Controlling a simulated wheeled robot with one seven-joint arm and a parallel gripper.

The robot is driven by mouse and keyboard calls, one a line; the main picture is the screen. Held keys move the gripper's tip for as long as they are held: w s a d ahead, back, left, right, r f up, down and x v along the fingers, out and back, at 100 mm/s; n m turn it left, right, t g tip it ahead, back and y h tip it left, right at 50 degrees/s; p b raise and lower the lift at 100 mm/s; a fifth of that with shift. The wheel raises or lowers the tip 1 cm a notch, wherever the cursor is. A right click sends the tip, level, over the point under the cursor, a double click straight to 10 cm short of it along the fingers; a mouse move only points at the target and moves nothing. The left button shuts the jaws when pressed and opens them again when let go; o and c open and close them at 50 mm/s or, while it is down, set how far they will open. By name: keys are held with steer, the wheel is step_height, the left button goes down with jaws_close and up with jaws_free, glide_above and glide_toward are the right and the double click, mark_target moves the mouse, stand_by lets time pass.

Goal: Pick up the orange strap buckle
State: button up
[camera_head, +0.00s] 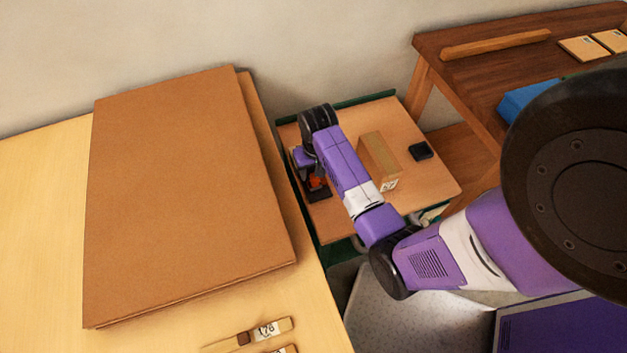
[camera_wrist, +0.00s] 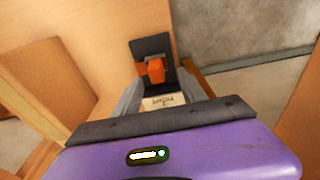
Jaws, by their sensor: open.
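The orange strap buckle (camera_wrist: 155,70) shows in the wrist view, lying on a black flat piece (camera_wrist: 150,46) on the small wooden-topped table. It also shows in the head view (camera_head: 317,183), partly hidden by my arm and gripper. My gripper (camera_wrist: 160,84) is open. Its grey fingers stand apart on either side, with the buckle in line with the gap between them. I see nothing held, and I cannot tell how far the fingertips are from the buckle. A pale label with dark print (camera_wrist: 163,101) shows between the fingers.
On the small table (camera_head: 432,188), a cardboard box (camera_head: 378,157) stands right of my arm, with a small black object (camera_head: 421,151) beyond it. A large brown board (camera_head: 190,190) lies on the pale table at left. A wooden desk (camera_head: 470,75) stands at right.

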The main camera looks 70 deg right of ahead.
mark_target(315, 181)
steer(key=f, duration=0.2)
steer(key=d+f, duration=0.1)
steer(key=f, duration=0.2)
steer(key=shift+f, duration=0.1)
jaws_close()
